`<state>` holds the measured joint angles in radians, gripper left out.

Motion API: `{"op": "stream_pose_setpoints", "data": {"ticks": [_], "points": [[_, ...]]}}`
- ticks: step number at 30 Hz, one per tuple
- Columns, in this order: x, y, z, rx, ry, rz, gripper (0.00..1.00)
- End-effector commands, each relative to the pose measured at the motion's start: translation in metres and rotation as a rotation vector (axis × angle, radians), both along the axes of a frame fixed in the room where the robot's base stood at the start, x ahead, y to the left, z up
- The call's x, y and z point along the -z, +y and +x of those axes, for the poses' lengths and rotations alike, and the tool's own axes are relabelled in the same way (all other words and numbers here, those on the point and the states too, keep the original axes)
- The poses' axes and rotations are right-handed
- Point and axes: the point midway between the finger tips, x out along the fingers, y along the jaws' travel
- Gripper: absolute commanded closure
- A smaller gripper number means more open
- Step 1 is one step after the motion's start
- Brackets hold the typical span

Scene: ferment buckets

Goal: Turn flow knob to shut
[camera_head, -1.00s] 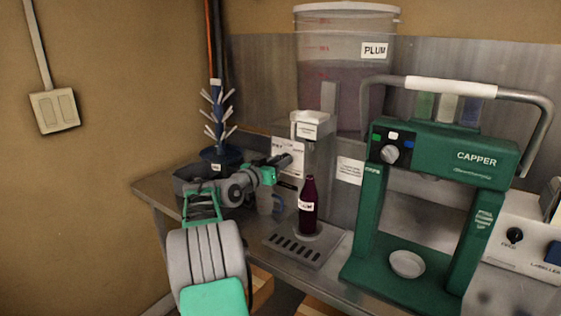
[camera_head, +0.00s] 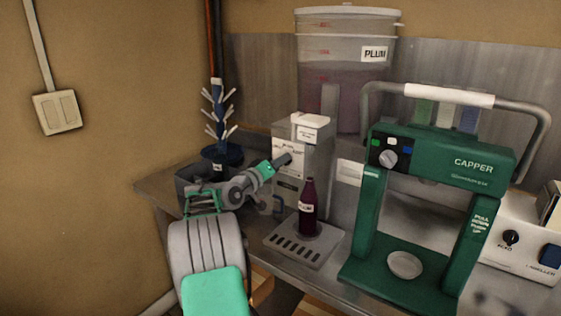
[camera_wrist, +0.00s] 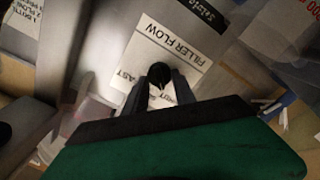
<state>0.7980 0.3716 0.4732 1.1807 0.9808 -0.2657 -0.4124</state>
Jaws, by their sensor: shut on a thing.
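The filler (camera_head: 318,150) is a grey box with white labels, standing behind a dark plum bottle (camera_head: 308,208). My gripper (camera_head: 288,158) reaches its front face from the left. In the wrist view my gripper (camera_wrist: 160,80) is shut on the dark round flow knob (camera_wrist: 159,71), with one finger on either side. A white label reading "FILLER FLOW" (camera_wrist: 155,42) lies just above the knob. The lower label text is partly covered by the fingers, so the knob's setting cannot be read. In the head view the knob is hidden by my gripper.
The plum bottle stands upright on a slotted drip tray (camera_head: 290,250). A green capper (camera_head: 370,230) stands to the right. A plum bucket (camera_head: 340,85) is behind the filler. A blue bottle rack (camera_head: 218,110) and a grey bin (camera_head: 190,180) are to the left.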

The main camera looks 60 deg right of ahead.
Motion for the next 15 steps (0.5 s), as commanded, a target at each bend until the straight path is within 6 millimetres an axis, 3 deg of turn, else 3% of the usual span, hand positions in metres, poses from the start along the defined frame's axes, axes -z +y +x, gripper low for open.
{"op": "stream_pose_setpoints", "data": {"ticks": [14, 15], "points": [[0.0011, 0.0000, -0.0003, 0.001, 0.018, 0.004, 1.00], [0.0011, 0.0000, -0.0003, 0.001, 0.018, 0.004, 0.66]]}}
